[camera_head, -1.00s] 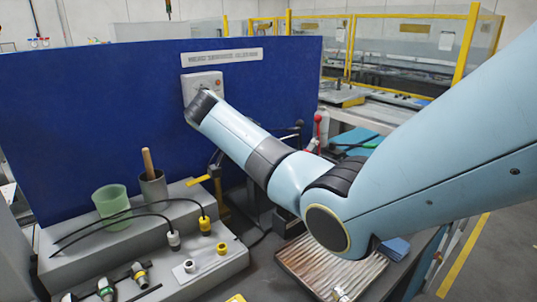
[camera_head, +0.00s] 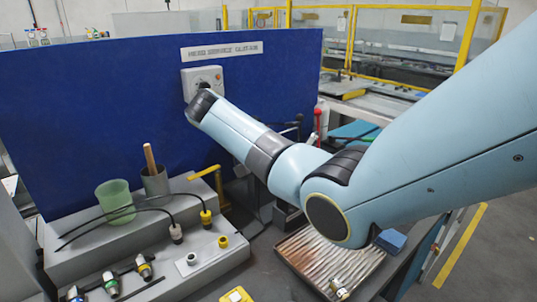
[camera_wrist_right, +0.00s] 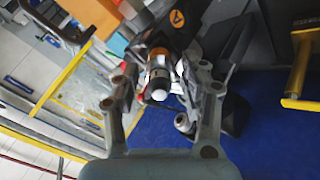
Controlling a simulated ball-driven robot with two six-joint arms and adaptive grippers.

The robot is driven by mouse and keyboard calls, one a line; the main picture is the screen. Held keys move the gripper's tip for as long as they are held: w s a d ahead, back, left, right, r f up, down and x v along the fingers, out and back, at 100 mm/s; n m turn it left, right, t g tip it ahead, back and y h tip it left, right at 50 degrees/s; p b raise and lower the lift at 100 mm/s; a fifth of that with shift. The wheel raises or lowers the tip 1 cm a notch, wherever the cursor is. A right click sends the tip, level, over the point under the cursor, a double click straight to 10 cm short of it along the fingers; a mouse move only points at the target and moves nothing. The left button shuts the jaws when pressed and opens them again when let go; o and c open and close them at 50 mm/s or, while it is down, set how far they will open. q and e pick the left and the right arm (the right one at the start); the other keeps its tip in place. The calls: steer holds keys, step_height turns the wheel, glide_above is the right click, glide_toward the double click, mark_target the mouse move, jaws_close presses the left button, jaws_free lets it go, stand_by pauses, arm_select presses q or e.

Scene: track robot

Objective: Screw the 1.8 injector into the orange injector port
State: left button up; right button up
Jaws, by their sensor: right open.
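My right arm reaches across the head view, and its far end is just in front of the blue panel (camera_head: 95,95). The right gripper's fingers are hidden there. In the right wrist view my right gripper (camera_wrist_right: 166,72) is open, with its two fingers apart. Between them is a cylindrical part with an orange band (camera_wrist_right: 158,57), dark and silver sections and a rounded white tip (camera_wrist_right: 161,94). I cannot tell whether it is the 1.8 injector, the orange port or both together. Several connector-like parts (camera_head: 110,284) lie on the grey bench at lower left; no 1.8 mark is readable.
The grey stepped bench (camera_head: 210,268) holds a green cup (camera_head: 116,203), a grey cup with a wooden handle (camera_head: 156,184), black cables, and white (camera_head: 191,259) and yellow (camera_head: 223,241) ring fittings. A ridged metal tray (camera_head: 300,252) lies below my arm. A light socket box (camera_head: 213,77) is on the panel.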

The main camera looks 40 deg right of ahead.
steer(key=shift+n, duration=0.8)
steer(key=shift+n, duration=1.2)
steer(key=n, duration=0.3)
steer(key=shift+n, duration=0.4)
steer(key=n, duration=0.5)
steer(key=shift+n, duration=0.4)
steer(key=shift+c, duration=0.4)
jaws_close()
